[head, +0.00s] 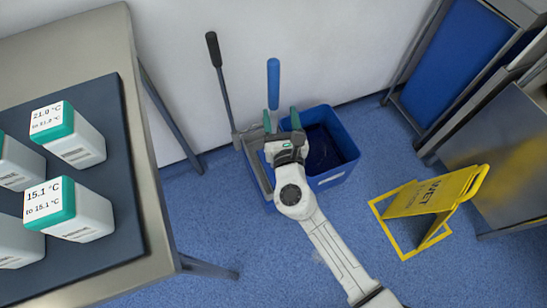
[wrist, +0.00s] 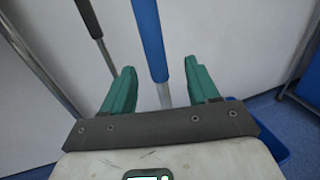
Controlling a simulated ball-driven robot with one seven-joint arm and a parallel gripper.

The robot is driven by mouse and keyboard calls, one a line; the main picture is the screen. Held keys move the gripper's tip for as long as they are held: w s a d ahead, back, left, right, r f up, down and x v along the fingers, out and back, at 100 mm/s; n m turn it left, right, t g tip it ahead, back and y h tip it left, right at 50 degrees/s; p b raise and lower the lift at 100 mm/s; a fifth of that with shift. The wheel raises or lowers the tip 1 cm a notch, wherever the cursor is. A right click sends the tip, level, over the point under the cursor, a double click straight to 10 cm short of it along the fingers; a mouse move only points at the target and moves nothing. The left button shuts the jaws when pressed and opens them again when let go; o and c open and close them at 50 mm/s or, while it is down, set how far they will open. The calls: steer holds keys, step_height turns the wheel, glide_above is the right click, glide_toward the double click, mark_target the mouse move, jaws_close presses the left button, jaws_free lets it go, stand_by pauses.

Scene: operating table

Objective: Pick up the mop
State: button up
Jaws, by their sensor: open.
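The mop (head: 273,84) stands upright in the blue bucket assembly near the wall, with its blue grip at the top. Its lower end is hidden behind my gripper. My gripper (head: 281,120) is open in the head view, with its green fingers on either side of the mop's shaft.
A blue bucket (head: 335,170) stands below my gripper, with a black-gripped wringer lever (head: 220,75) at its left. A yellow wet-floor sign (head: 432,200) stands at the right. A table (head: 155,190) with boxes is at the left.

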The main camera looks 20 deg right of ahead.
mark_target(274, 102)
steer(key=shift+x, duration=1.2)
steer(key=w, duration=0.2)
steer(key=w+f+b, duration=0.1)
steer(key=w, duration=0.1)
steer(key=shift+w+d, duration=0.1)
steer(key=shift+d, duration=0.1)
steer(key=shift+w+d, duration=0.15)
steer(key=shift+w, duration=0.3)
steer(key=shift+r, duration=0.1)
steer(key=shift+c, duration=0.4)
steer(key=c, duration=0.9)
steer(key=shift+r, duration=0.15)
jaws_close()
